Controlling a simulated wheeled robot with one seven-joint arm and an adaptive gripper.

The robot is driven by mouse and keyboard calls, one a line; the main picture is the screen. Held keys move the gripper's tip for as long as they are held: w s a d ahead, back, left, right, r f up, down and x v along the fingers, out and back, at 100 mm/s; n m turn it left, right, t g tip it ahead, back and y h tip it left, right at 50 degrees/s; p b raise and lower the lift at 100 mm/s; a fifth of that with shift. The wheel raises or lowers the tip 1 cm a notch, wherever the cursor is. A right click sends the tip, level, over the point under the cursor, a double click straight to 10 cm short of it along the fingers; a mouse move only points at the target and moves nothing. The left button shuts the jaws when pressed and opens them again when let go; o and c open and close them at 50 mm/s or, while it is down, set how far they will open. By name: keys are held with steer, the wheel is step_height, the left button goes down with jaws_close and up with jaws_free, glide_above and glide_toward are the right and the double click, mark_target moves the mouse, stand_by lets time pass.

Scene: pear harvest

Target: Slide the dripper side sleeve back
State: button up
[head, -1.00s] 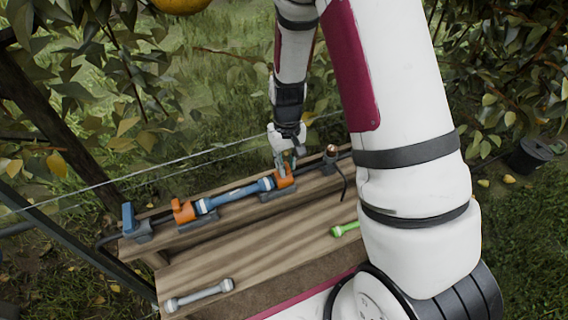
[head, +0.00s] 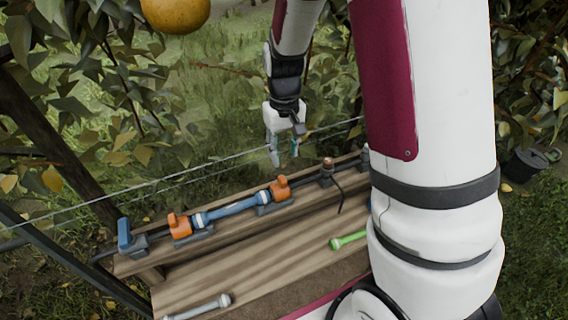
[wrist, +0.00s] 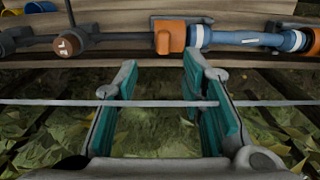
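The dripper side sleeve, a blue collar (head: 264,197), sits on the pipe line against the right orange clamp (head: 280,187). In the wrist view the collar (wrist: 196,37) has white bands and lies just right of the orange clamp (wrist: 169,37). A blue pipe piece (head: 232,208) runs from it to a second blue collar (head: 201,219) by the left orange clamp (head: 180,225). The brown-capped dripper (head: 328,164) stands right of the clamps. My gripper (head: 284,150) is open and empty, fingers down, above and behind the right clamp.
A taut wire (wrist: 125,103) crosses close by my fingers. A grey pipe piece (head: 200,307) and a green one (head: 348,241) lie on the wooden bench (head: 262,266). A blue-handled valve (head: 125,236) stands at the left end. A yellow pear (head: 176,10) hangs above.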

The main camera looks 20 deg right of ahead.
steer(key=shift+r, duration=1.05)
steer(key=s+a+r+t+p, duration=0.1)
steer(key=s+r, duration=0.4)
steer(key=r, duration=0.3)
steer(key=s+a+r+t+p, duration=0.1)
steer(key=s+a+r, duration=0.1)
steer(key=s+r, duration=0.5)
steer(key=s+r+t+p, duration=0.2)
steer(key=s+r, duration=0.6)
steer(key=s, duration=0.6)
steer(key=shift+a+p, duration=0.3)
steer(key=shift+a, duration=0.15)
